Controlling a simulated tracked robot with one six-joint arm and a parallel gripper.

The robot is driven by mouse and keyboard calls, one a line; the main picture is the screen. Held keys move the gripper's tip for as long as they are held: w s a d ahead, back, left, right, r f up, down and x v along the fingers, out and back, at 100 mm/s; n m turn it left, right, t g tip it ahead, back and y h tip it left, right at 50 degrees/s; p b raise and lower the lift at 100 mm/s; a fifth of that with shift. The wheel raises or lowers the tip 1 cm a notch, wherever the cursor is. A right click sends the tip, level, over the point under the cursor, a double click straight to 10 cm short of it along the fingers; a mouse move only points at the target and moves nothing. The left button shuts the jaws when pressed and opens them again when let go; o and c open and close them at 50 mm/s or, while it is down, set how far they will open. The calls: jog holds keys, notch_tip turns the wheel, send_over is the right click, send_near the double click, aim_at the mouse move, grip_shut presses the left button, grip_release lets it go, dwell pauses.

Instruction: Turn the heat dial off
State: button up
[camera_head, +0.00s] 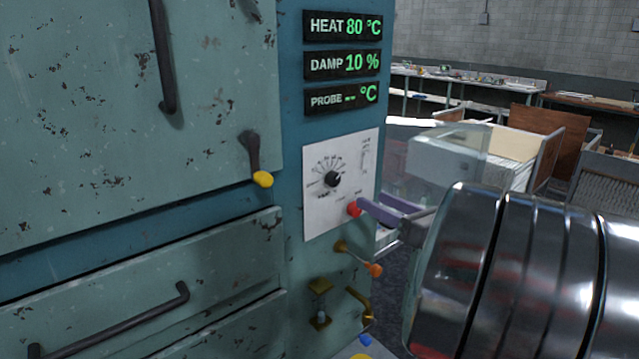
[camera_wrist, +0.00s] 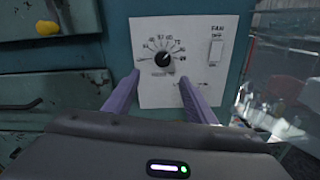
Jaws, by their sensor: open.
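The heat dial (camera_head: 333,179) is a small black knob on a white panel (camera_head: 315,221) with a printed scale around it. It also shows in the wrist view (camera_wrist: 163,59), above and between my two purple fingers. Its exact setting is too small to read. The display above reads HEAT 80 °C (camera_head: 343,27). My gripper (camera_head: 378,209) is at the panel's lower right in the head view. In the wrist view my gripper (camera_wrist: 160,82) is open and empty, its fingers spread wider than the knob. I cannot tell whether the fingertips touch the panel.
A FAN switch (camera_wrist: 216,48) sits right of the dial. A red knob (camera_head: 354,209) is close to my fingers in the head view. An orange-tipped valve (camera_head: 374,270) is below. A yellow-tipped door handle (camera_head: 262,179) is at the left. DAMP and PROBE displays (camera_head: 341,99) are above.

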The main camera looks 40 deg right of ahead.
aim_at(336, 180)
jog(key=shift+s+d, duration=0.1)
jog(key=shift+d, duration=0.2)
jog(key=w, duration=1.4)
jog(key=shift+a, duration=0.25)
jog(key=shift+s, duration=0.1)
jog(key=c, duration=1)
jog(key=shift+c, duration=0.2)
